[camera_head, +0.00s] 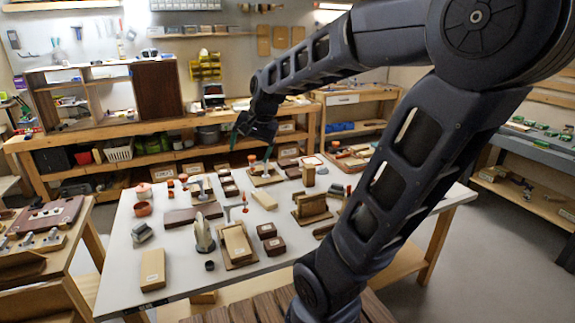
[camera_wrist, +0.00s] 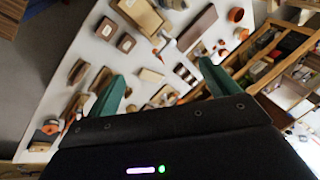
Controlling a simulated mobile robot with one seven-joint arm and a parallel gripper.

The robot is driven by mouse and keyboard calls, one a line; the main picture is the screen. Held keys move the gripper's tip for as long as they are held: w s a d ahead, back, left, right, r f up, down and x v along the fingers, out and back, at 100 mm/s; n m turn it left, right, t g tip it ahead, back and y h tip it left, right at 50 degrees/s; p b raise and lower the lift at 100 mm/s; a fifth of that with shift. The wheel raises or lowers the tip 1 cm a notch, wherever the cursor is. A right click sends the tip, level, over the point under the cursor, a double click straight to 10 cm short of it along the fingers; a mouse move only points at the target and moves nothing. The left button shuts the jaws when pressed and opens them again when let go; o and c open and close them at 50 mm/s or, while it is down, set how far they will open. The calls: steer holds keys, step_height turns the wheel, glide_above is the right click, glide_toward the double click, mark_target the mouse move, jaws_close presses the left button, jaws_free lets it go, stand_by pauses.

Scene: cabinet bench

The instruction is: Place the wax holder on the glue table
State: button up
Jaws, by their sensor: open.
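The white-topped table (camera_head: 180,238) in the middle of the head view looks like the glue table, but no label confirms it. It carries many small wooden and dark pieces. I cannot tell which piece, if any, is the wax holder. My gripper (camera_head: 251,147) is above the far side of this table in the head view, with its green fingers apart. In the wrist view my gripper (camera_wrist: 162,78) shows both green fingers spread, with nothing held between them. The table top (camera_wrist: 100,22) with its pieces lies below, seen at a tilt.
A long wooden workbench (camera_head: 110,133) with shelves stands behind. A side table (camera_head: 72,243) with clamps and boards is at the left. A grey bench (camera_head: 540,140) is at the right. Open floor (camera_head: 500,240) lies at the right. The white table is crowded.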

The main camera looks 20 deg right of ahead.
steer(key=s+d+n+h, duration=0.2)
steer(key=s+d+n, duration=0.4)
steer(key=s, duration=0.6)
steer(key=shift+s+d+f+t, duration=0.25)
steer(key=shift+d+f+t, duration=0.05)
steer(key=shift+d+f, duration=0.1)
